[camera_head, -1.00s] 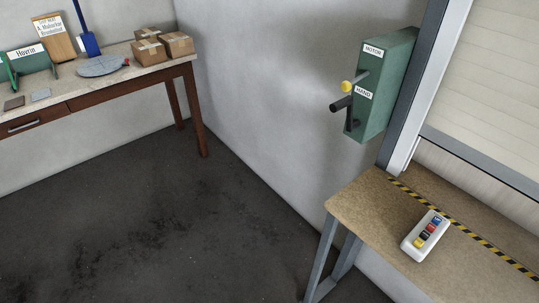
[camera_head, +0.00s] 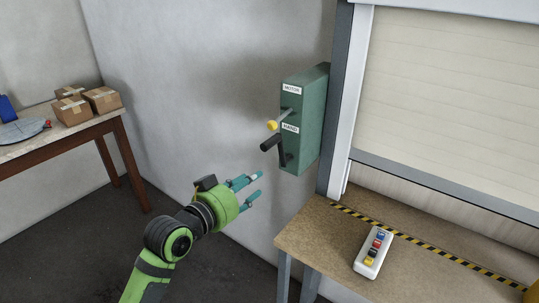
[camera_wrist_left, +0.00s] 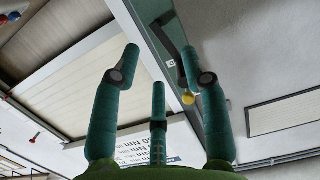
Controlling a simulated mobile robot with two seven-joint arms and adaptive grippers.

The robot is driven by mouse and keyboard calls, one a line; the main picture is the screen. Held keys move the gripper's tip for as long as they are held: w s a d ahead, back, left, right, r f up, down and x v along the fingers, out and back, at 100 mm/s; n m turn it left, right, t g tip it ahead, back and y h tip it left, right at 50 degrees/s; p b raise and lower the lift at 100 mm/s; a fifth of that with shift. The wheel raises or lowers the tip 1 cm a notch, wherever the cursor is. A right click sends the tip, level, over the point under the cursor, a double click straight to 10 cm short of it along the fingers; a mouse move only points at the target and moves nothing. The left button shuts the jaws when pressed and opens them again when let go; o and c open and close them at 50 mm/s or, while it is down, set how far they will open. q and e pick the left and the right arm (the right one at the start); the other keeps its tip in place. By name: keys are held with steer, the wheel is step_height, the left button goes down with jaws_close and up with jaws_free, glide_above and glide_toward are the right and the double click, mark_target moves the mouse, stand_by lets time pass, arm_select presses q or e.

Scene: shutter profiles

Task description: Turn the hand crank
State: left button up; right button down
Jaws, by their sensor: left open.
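The hand crank (camera_head: 284,152) is a black arm with a dark grip on the front of a green box (camera_head: 308,120) on the wall. The box carries the labels MOTOR and HAND. A lever with a yellow knob (camera_head: 271,126) sticks out just above the crank. My left gripper (camera_head: 258,184) is open and empty, below and to the left of the crank and apart from it. In the left wrist view its teal fingers (camera_wrist_left: 158,70) are spread, and the yellow knob (camera_wrist_left: 188,99) and part of the green box show beyond them. My right gripper is not in view.
A roller shutter (camera_head: 450,110) stands right of the box. Below it a bench (camera_head: 325,245) holds a push-button pendant (camera_head: 373,252) and a yellow-black stripe. A table (camera_head: 60,140) with boxes (camera_head: 90,102) is at the left. The floor between is clear.

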mark_target(270, 144)
arm_select(q)
steer(key=shift+m+t+h, duration=0.3)
steer(key=shift+t+h, duration=0.2)
steer(key=shift+h, duration=0.2)
steer(key=w+r, duration=0.1)
steer(key=r, duration=0.1)
steer(key=w+r, duration=0.1)
steer(key=r, duration=0.1)
steer(key=w+d+r, duration=0.1)
steer(key=r, duration=0.1)
steer(key=shift+w+d+r, duration=0.1)
steer(key=shift+r, duration=0.05)
steer(key=p+x, duration=0.2)
steer(key=x, duration=0.3)
steer(key=shift+w+d, duration=0.15)
steer(key=shift+d, duration=0.05)
steer(key=shift+w+d, duration=0.2)
steer(key=shift+w, duration=0.1)
steer(key=shift+f, duration=0.2)
jaws_close()
